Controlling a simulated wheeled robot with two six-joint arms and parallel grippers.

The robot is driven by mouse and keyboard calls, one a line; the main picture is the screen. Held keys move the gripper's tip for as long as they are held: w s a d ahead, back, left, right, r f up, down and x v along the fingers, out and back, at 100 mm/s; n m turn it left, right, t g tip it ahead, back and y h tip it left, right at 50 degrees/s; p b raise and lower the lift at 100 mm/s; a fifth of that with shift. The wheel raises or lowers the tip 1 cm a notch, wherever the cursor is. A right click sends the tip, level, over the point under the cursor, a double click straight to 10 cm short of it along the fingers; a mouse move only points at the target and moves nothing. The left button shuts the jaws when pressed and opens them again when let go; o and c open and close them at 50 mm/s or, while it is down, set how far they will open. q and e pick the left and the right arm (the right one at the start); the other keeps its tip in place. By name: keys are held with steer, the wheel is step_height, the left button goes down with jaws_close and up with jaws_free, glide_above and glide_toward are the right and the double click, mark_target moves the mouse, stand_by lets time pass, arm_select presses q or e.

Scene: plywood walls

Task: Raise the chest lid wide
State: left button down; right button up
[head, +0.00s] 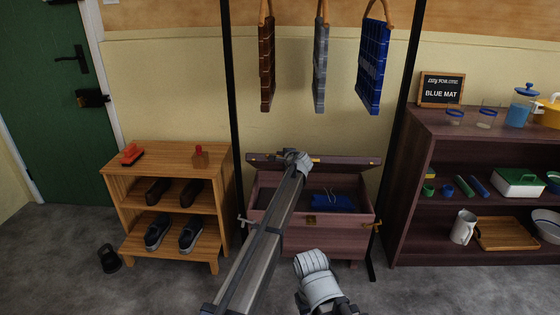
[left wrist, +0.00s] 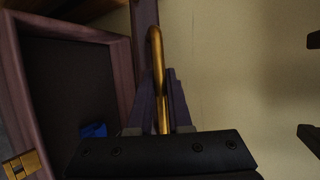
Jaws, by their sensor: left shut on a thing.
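The open inside shows a blue thing (head: 335,202). My left gripper (head: 304,160) is at the lid's edge; in the left wrist view its fingers (left wrist: 163,85) are shut on a brass bar handle (left wrist: 157,60). The arm hides part of the chest.
Black rack posts (head: 233,100) stand either side of the chest, with bags (head: 371,65) hanging above. A shoe shelf (head: 170,165) is at left, and a dark shelf (head: 420,180) with dishes is at right. A lone shoe (head: 109,259) lies on the floor.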

arm_select(q)
steer(key=shift+w+r+p, duration=0.5)
steer(key=shift+w+r, duration=0.25)
steer(key=shift+r, duration=0.1)
steer(key=c, duration=0.8)
jaws_free()
steer(key=shift+c, duration=0.2)
steer(key=shift+s, duration=0.1)
steer(key=p+v, duration=0.3)
steer(key=v, duration=0.4)
steer(key=shift+s+d, duration=0.15)
steer(key=shift+s, duration=0.15)
steer(key=shift+r, duration=0.1)
